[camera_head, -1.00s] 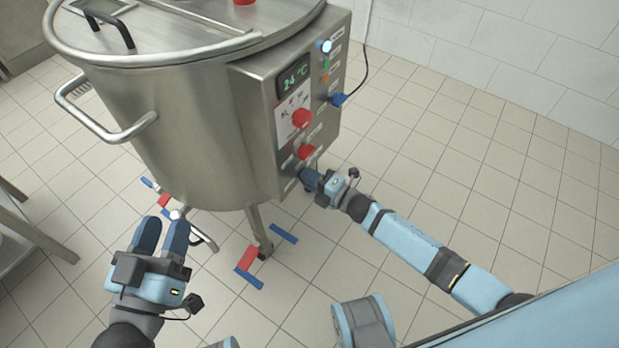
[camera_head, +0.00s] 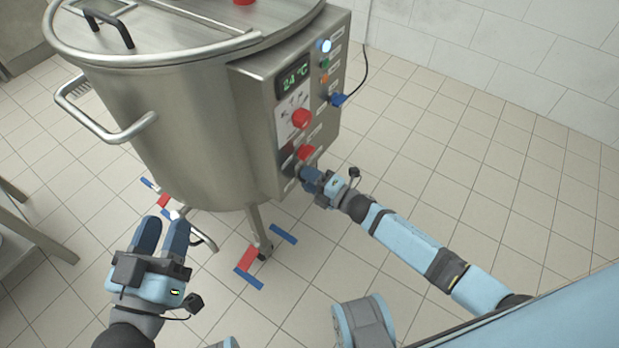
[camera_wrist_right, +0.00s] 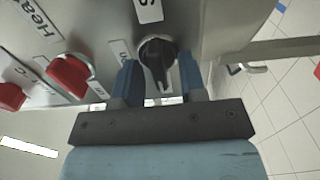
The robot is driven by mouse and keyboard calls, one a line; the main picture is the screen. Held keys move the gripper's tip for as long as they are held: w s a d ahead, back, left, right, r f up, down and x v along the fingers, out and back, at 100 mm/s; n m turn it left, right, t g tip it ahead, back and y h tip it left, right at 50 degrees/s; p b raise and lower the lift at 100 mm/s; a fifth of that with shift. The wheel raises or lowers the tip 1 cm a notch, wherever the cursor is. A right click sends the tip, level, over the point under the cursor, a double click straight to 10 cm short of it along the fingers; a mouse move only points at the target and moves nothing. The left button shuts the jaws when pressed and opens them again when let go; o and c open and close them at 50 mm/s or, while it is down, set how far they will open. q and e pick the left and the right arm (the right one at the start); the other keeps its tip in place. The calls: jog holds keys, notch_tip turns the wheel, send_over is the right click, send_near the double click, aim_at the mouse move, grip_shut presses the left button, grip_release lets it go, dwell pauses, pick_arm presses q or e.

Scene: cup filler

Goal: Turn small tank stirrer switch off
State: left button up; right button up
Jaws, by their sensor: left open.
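The stainless steel tank (camera_head: 190,120) fills the upper left of the head view, with its control box (camera_head: 262,130) on its right side. In the right wrist view a black rotary switch (camera_wrist_right: 158,52) sits on the panel, its handle pointing towards my gripper. My right gripper (camera_wrist_right: 160,85) is open, with one blue finger on each side of this switch; whether they touch it I cannot tell. In the head view my right gripper (camera_head: 308,174) hides the switch at the bottom of the panel. My left gripper (camera_head: 163,225) is open and empty, in front of the tank.
Above the black switch are a red knob (camera_head: 306,152) and a larger red knob (camera_head: 302,118), under a display (camera_head: 294,75) reading 24 °C. A blue plug (camera_head: 338,99) with a cable is at the box's right. The tiled floor to the right is clear.

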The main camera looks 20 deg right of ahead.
pick_arm(q)
jog(key=shift+a+f+g+y+p, duration=0.35)
jog(key=shift+f+g+p, duration=0.1)
jog(key=shift+f, duration=0.4)
jog(key=shift+a+f+g+y+p, duration=0.25)
jog(key=shift+f+g+y+p, duration=0.15)
jog(key=shift+f, duration=0.45)
jog(key=shift+a+f+g+y+p, duration=0.35)
jog(key=shift+f+p, duration=0.1)
jog(key=shift+f, duration=0.4)
pick_arm(e)
jog(key=v, duration=1.3)
jog(key=shift+s+d, duration=0.25)
jog(key=shift+s, duration=0.05)
pick_arm(q)
jog(key=shift+d+r, duration=0.1)
jog(key=shift+r, duration=0.1)
